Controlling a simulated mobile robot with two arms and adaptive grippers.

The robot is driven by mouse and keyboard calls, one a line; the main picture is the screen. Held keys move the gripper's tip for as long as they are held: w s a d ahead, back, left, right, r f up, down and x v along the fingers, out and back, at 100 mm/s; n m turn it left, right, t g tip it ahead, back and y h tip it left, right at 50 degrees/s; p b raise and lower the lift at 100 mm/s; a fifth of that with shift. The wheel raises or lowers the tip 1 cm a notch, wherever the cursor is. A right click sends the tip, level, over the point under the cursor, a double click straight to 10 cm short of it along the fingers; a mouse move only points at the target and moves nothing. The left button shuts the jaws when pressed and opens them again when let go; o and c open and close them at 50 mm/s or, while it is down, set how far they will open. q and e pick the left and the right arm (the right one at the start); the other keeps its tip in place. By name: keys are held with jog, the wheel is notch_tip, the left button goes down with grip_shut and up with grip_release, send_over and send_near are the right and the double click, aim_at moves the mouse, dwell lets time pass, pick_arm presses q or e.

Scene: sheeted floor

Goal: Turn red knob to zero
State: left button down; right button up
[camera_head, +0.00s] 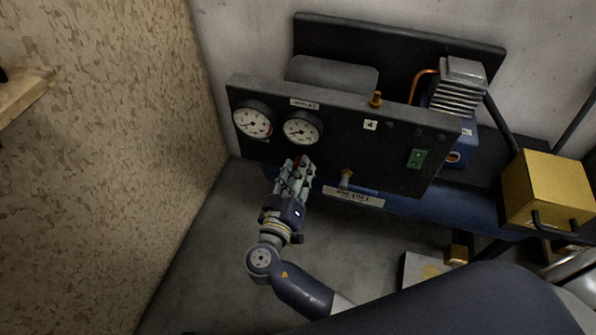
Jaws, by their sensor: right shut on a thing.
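The red knob (296,161) sits on the front of a black panel (330,167), just below the right one of two round white gauges (302,128). Only a small red part of it shows between my fingers. My right gripper (299,165) is shut on the knob, reaching up to the panel from below. The left gauge (252,120) is beside it. The needle readings are too small to tell. My left gripper is not in view.
A brass fitting (346,177) sticks out right of my right gripper. A green switch (416,158) is further right on the panel. A yellow box (548,190) stands at the right. A chipboard wall (110,130) rises at the left, with bare floor (215,235) beside it.

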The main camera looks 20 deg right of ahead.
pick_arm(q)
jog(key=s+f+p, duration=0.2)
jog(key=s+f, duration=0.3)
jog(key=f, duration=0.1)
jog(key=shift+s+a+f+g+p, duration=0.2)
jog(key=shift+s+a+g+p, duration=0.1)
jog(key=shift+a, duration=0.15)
pick_arm(e)
jog(key=shift+w+a+f+n, duration=0.1)
jog(key=shift+n, duration=5.5)
jog(key=o, duration=1.1)
jog(key=shift+c, duration=0.2)
jog(key=v, duration=1.2)
